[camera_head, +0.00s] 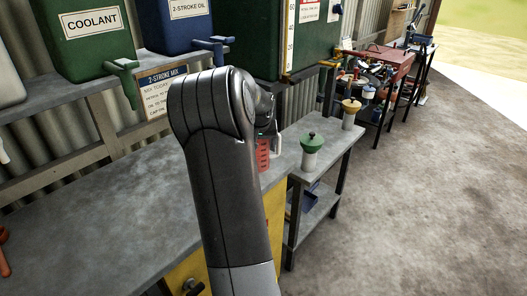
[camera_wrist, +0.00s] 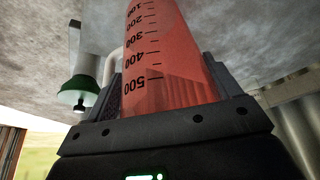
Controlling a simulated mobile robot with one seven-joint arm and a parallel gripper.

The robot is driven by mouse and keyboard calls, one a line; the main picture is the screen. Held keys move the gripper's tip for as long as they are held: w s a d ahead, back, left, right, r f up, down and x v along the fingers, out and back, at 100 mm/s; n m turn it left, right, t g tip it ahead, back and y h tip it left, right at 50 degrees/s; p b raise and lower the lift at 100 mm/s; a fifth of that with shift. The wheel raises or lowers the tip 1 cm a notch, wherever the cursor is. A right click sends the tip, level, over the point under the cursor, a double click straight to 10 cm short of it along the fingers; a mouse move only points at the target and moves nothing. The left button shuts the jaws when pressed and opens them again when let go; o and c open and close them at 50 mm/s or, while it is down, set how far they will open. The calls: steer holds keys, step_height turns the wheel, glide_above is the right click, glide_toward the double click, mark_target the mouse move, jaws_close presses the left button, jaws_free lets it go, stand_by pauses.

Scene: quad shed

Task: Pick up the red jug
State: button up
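The red jug (camera_head: 263,155) is a translucent red vessel with a printed scale. In the head view it shows at the bench's right end, partly hidden by my arm. In the wrist view the jug (camera_wrist: 160,60) fills the space between my two fingers, its scale marks facing the camera and its pale handle at the left. My gripper (camera_wrist: 165,95) has one finger on each side of the jug, very close to its walls. Whether the fingers press on it cannot be told. In the head view my gripper is mostly hidden behind my arm.
Green coolant (camera_head: 88,38) and blue two-stroke oil (camera_head: 182,22) tanks with taps stand above the grey bench (camera_head: 90,225). A lower side table (camera_head: 325,150) holds a green-topped container (camera_head: 311,150) and a yellow-topped one (camera_head: 350,112). Open floor (camera_head: 430,190) lies at right.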

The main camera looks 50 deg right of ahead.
steer(key=c, duration=0.8)
steer(key=shift+c, duration=0.2)
steer(key=shift+r, duration=0.15)
steer(key=shift+r, duration=0.25)
steer(key=s+d+r, duration=0.2)
steer(key=s+r, duration=0.8)
steer(key=s, duration=0.1)
steer(key=shift+d+r, duration=0.15)
steer(key=shift+d, duration=0.25)
